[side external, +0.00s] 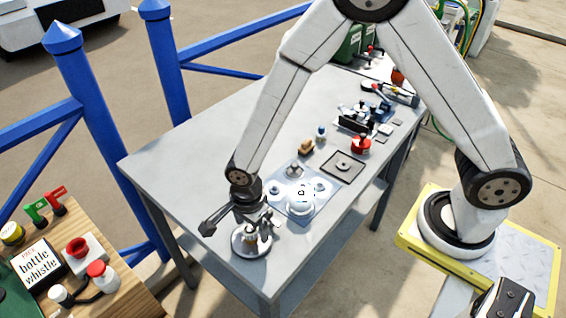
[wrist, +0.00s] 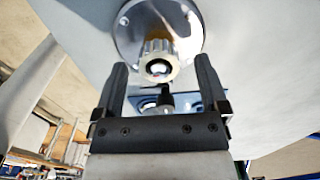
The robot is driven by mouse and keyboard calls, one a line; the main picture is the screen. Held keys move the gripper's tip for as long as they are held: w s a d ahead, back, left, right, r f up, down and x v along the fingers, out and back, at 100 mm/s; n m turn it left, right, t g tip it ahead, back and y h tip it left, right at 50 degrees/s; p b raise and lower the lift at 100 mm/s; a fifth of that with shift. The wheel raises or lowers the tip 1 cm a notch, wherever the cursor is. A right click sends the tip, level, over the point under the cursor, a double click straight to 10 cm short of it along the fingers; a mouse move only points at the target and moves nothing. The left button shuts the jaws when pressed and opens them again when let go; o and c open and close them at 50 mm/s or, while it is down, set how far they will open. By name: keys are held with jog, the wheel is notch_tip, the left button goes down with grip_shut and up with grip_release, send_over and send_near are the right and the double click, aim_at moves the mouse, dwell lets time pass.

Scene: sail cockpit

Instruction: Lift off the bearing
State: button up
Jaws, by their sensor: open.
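A round silver-grey stand (side external: 240,243) sits at the near corner of the grey table, with a small upright part in its middle, partly hidden by my gripper. In the wrist view the stand's round flange (wrist: 190,22) carries a ribbed, ring-like metal piece (wrist: 158,50) around a darker centre. It looks like the bearing, but I cannot be sure. My gripper (wrist: 161,72) is open, with one finger on each side of the ribbed piece's line and visible gaps to both. In the side view my gripper (side external: 262,222) is low, just over the stand. Contact cannot be told.
A pale blue mat (side external: 290,209) with white round parts lies just beyond the stand. A dark square tray (side external: 330,172), a red pot (side external: 361,146) and tools are farther along the table (side external: 190,150). The table's left part is clear. Blue railings (side external: 88,120) stand behind.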

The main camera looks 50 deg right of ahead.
dwell(0.4)
grip_shut()
jog(key=shift+r, duration=0.15)
jog(key=shift+r, duration=0.75)
jog(key=s+d+r, duration=0.5)
jog(key=s+r, duration=0.6)
jog(key=s, duration=0.2)
jog(key=shift+r, duration=0.1)
jog(key=shift+r, duration=0.25)
dwell(0.6)
